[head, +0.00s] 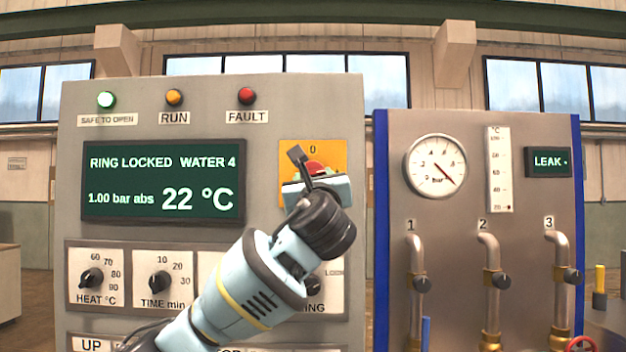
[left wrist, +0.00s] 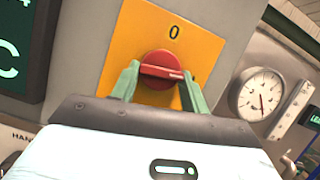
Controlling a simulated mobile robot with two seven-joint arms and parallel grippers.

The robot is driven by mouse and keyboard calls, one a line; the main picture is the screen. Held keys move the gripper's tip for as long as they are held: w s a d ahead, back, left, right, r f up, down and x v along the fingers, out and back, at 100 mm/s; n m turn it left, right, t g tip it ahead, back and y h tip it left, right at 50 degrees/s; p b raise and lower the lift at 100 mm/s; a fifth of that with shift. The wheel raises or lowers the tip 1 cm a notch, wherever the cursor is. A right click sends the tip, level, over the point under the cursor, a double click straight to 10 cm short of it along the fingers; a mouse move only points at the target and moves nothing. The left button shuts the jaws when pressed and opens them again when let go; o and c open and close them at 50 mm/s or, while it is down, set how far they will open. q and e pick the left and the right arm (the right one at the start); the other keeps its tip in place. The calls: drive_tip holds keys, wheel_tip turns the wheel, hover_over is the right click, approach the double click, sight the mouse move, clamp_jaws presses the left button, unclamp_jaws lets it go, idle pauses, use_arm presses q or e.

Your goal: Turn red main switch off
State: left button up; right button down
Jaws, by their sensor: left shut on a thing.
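The red main switch (head: 316,168) is a rotary knob on an orange plate (head: 333,152) marked 0 at its top, at the upper right of the grey control panel. In the left wrist view the red knob (left wrist: 160,66) lies between the two pale green fingers, its handle roughly crosswise with a light mark near its right end. My left gripper (head: 314,178) is shut on the knob and partly hides it in the head view. The fingers also show in the left wrist view (left wrist: 160,78). The lower part of the plate is hidden. My right gripper is in neither view.
The panel display (head: 164,180) reads RING LOCKED, WATER 4, 1.00 bar abs, 22 °C. Knobs HEAT (head: 91,279) and TIME (head: 159,284) sit below. A gauge (head: 435,166) and valve pipes stand on the right cabinet.

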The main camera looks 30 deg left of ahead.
use_arm(q)
drive_tip(key=shift+w+d+r+n+g+y, duration=0.2)
drive_tip(key=shift+n+g, duration=1.05)
drive_tip(key=shift+n, duration=2)
drive_tip(key=shift+s+d+r+n+g+y, duration=0.2)
drive_tip(key=shift+n+g, duration=1.1)
drive_tip(key=shift+n, duration=1.9)
drive_tip(key=shift+w+r+n+g+y, duration=0.25)
drive_tip(key=shift+n+g, duration=1)
drive_tip(key=shift+n, duration=2)
drive_tip(key=shift+f, duration=0.1)
drive_tip(key=o, duration=1)
